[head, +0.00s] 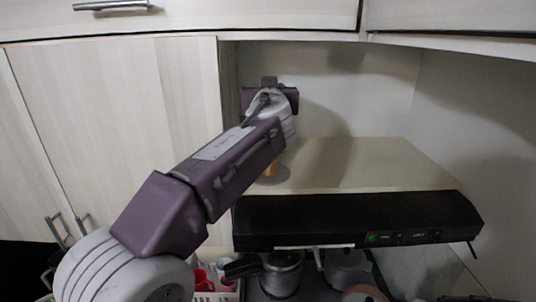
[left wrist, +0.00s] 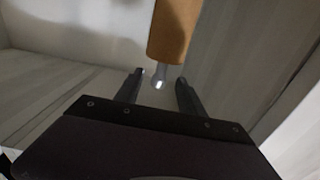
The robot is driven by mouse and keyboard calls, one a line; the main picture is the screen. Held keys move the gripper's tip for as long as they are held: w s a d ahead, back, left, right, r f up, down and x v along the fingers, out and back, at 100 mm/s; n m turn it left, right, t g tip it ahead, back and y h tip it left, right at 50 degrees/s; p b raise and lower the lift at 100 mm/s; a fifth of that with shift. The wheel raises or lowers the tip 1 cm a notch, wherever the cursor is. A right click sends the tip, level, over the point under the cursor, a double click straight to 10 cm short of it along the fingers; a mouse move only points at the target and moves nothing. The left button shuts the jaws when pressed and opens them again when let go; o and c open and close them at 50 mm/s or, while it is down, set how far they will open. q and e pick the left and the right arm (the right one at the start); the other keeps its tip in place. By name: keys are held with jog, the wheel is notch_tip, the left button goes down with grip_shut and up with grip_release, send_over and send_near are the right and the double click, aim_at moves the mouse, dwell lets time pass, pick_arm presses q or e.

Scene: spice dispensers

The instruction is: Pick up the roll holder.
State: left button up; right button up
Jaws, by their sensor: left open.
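The roll holder shows in the left wrist view as an orange-brown cylinder (left wrist: 172,30) with a silver rounded knob at its near end. In the head view its orange lower part (head: 270,169) and round grey base stand on the shelf, with the upper part hidden behind my left arm. My left gripper (left wrist: 160,77) is open, one finger on each side of the knob in the left wrist view. I cannot tell how deep the knob lies between the fingers. The head view hides these fingertips. My right gripper is not in view.
The pale shelf board (head: 365,165) is clear to the right of the holder, above a black range hood (head: 350,222). A cabinet door (head: 188,110) is close on the left. Drawer fronts hang above the alcove. Pots (head: 281,274) and red items (head: 203,280) are below.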

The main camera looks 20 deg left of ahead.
pick_arm(q)
jog(key=shift+s, duration=0.15)
jog(key=c, duration=0.9)
jog(key=shift+w+d, duration=0.1)
jog(key=shift+w, duration=0.15)
grip_shut()
